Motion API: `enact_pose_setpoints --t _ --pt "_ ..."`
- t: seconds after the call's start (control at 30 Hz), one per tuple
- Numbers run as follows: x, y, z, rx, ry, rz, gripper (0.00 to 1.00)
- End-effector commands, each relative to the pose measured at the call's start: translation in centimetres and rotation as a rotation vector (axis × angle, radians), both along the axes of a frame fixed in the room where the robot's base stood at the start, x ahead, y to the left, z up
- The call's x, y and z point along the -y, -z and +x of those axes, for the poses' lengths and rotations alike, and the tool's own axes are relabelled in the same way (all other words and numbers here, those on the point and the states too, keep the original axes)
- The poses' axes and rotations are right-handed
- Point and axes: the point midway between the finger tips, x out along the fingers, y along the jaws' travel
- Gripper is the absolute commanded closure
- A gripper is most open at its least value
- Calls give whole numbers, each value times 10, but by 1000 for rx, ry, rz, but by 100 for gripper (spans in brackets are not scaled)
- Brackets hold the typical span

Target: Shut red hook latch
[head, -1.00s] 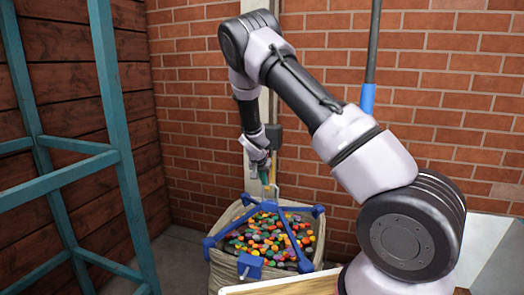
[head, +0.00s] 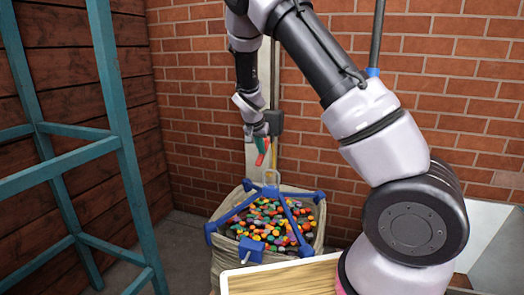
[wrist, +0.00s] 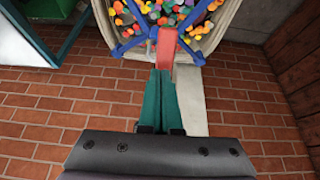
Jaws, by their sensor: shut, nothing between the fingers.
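My gripper (head: 262,147) hangs above the far rim of the bag of coloured pieces in the head view. Its two teal fingers are together in the wrist view (wrist: 161,75) with no gap and nothing held between them. A red bar-like piece (wrist: 167,46) lies right at the fingertips in the wrist view, over the bag's edge. It also shows as a small red strip (head: 260,159) under the fingers in the head view. It looks like the red hook latch, but its hook and catch cannot be made out. I cannot tell whether the fingers touch it.
The bag (head: 222,262) has a blue frame (head: 212,228) and stands against the brick wall. A grey box (head: 272,122) on a pale post is close behind my gripper. A teal metal frame (head: 128,165) stands at the left. A wooden-topped surface (head: 285,280) is in front.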

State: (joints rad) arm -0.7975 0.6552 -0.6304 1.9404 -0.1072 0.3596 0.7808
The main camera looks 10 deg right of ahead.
Motion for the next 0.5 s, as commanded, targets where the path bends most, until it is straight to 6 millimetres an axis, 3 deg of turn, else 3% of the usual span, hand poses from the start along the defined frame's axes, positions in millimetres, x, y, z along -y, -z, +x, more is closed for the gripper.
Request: enact_pose_setpoints --t 0.2,0.5 --pt "-4 -9 -2 1 -3 1 100" --pt "-28 -98 -33 -7 -6 14 100"
